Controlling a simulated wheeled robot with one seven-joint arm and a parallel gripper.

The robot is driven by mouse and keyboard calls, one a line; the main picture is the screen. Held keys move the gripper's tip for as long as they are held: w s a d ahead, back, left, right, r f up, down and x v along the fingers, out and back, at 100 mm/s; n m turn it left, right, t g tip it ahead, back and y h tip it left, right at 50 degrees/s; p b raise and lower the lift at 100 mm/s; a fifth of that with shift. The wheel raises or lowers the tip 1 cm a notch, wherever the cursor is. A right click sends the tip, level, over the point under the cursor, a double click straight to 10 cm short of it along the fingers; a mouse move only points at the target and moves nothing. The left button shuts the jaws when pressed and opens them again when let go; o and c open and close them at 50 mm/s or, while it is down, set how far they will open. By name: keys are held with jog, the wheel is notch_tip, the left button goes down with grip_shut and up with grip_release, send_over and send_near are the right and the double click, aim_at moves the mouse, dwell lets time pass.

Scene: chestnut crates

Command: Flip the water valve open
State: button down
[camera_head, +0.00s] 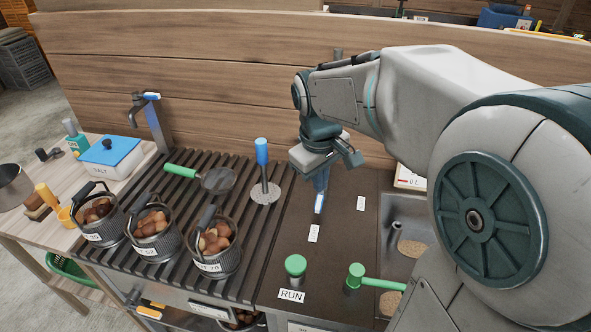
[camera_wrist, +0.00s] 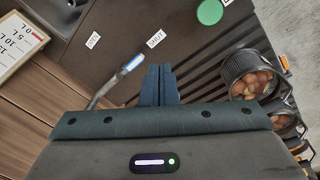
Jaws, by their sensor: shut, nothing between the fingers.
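The water valve lever (camera_wrist: 130,65) has a thin grey stem and a blue-and-white tip. In the wrist view its tip lies just left of my fingers and points toward the label reading SHUT (camera_wrist: 156,38). A second label, seemingly OPEN (camera_wrist: 93,40), lies farther left. My gripper (camera_wrist: 158,72) is shut and empty, with its dark fingers beside the lever; I cannot tell whether they touch it. In the head view my gripper (camera_head: 321,184) points down at the counter, and the lever tip (camera_head: 319,204) shows just below it. The lever's base is hidden there.
A sink (camera_head: 402,212) is to the right. A green button (camera_head: 295,266) by a RUN label and a green-handled lever (camera_head: 372,281) stand in front. Buckets of chestnuts (camera_head: 153,240) and a blue-handled tool (camera_head: 263,165) stand on the slatted rack at left. A wooden wall (camera_head: 230,90) rises behind.

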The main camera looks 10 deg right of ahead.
aim_at(320, 198)
jog(key=w+a+f+n+g+h+b, duration=0.1)
jog(key=w+f+n, duration=0.3)
jog(key=w, duration=0.4)
jog(key=w+a+f+n+g+b, duration=0.1)
jog(key=w+a+f+n, duration=0.2)
jog(key=w+f, duration=0.4)
jog(key=w, duration=0.2)
jog(key=shift+w+a+f+n+h+b, duration=0.25)
jog(key=shift+w+a+n+h+b, duration=0.05)
jog(key=shift+a+n+h, duration=0.1)
jog(key=x, duration=0.9)
jog(key=shift+s+d+f, duration=0.1)
jog(key=d, duration=0.2)
jog(key=s+d+p, duration=0.1)
jog(key=shift+s+f, duration=0.1)
jog(key=shift+f, duration=0.2)
jog(key=shift+s+d, duration=0.15)
jog(key=shift+d, duration=0.3)
jog(key=shift+s, duration=0.1)
